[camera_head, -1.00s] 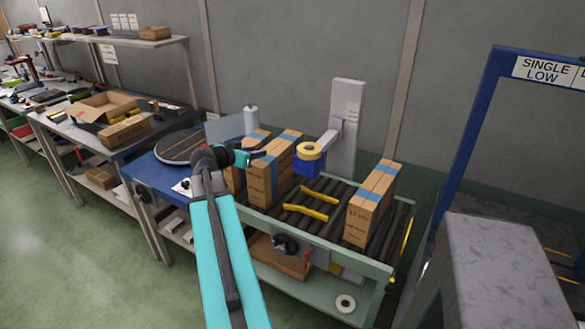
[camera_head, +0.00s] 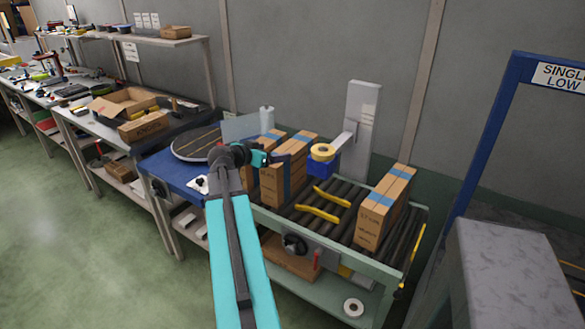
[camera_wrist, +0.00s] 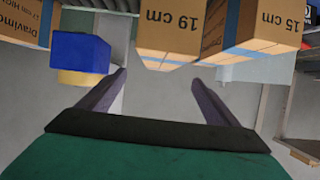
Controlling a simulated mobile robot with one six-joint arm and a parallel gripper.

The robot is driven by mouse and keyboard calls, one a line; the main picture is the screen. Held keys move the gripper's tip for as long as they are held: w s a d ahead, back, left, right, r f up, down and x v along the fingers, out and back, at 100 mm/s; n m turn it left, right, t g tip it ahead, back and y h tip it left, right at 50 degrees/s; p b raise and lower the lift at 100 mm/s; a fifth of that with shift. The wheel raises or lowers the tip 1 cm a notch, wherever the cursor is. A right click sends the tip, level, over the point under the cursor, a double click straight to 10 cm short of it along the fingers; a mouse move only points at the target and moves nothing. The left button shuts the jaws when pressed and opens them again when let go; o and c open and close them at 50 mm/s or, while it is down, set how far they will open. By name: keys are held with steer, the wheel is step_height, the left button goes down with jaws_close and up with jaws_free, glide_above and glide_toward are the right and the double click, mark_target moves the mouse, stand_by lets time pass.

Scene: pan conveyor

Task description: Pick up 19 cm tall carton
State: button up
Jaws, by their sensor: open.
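The 19 cm carton (camera_wrist: 168,28) is brown with a blue tape band and stands upright. It is at the top middle of the wrist view, beyond my fingertips. In the head view it appears to be the middle carton (camera_head: 272,188) on the conveyor, partly covered by my gripper. My gripper (camera_wrist: 160,77) is open and empty, its two dark fingers apart with grey wall between them. In the head view my gripper (camera_head: 275,157) shows near the carton's upper part. I cannot tell whether they touch.
A 15 cm carton (camera_wrist: 272,25) is close beside the 19 cm one. Another carton (camera_head: 380,212) stands apart at the conveyor's right end. Yellow guides (camera_head: 318,213) lie between them on the rollers. A blue tape holder (camera_wrist: 80,52) stands near my gripper.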

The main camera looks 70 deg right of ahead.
mark_target(287, 150)
steer(key=p+x, duration=0.2)
steer(key=x, duration=0.5)
steer(key=shift+d, duration=0.2)
steer(key=shift+s+d+f, duration=0.2)
steer(key=shift+d+f, duration=0.1)
steer(key=shift+d, duration=0.15)
steer(key=shift+p+x, duration=1.3)
steer(key=shift+x, duration=1.35)
steer(key=shift+c, duration=0.2)
jaws_close()
